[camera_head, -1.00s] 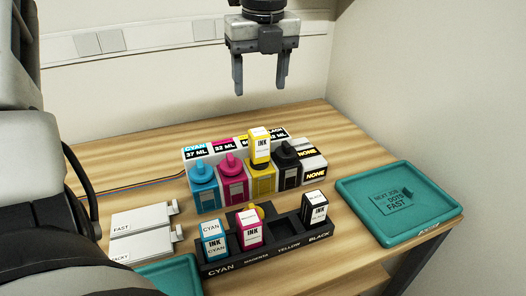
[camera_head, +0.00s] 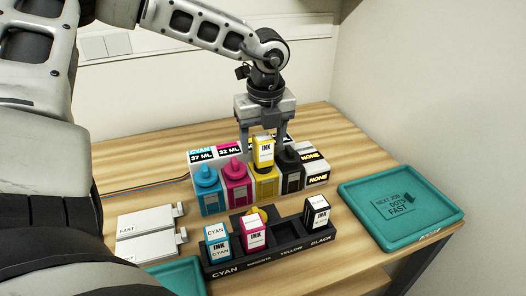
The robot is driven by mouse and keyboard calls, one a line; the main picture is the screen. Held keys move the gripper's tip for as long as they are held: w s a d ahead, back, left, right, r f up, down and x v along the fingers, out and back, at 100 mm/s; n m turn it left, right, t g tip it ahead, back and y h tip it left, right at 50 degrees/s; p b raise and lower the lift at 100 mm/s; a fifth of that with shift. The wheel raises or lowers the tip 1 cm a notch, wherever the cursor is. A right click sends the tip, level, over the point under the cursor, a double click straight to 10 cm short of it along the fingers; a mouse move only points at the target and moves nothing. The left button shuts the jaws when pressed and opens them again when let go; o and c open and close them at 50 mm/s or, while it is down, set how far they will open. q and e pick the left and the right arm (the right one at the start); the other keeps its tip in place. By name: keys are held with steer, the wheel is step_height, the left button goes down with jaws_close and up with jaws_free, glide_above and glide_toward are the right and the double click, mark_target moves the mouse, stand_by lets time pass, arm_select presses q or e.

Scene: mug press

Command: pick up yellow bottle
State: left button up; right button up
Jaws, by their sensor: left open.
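The yellow bottle (camera_head: 263,153), with a white INK label, stands upright on top of the yellow tank (camera_head: 264,184) in the row of printer tanks. My left gripper (camera_head: 263,142) points down over it, open, with one finger to each side of the bottle's upper part. Whether the fingers are level with it in depth or slightly behind it, I cannot tell. My right gripper is not in view.
A black rack (camera_head: 270,251) in front holds cyan (camera_head: 218,242), magenta (camera_head: 253,234) and black (camera_head: 316,215) bottles; its yellow slot is empty. A small yellow cap (camera_head: 260,213) shows behind the rack. A teal tray (camera_head: 358,195) lies right. White boxes (camera_head: 148,232) lie left.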

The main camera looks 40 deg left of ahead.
arm_select(q)
steer(key=c, duration=1.2)
steer(key=shift+o, duration=0.2)
steer(key=shift+r, duration=0.1)
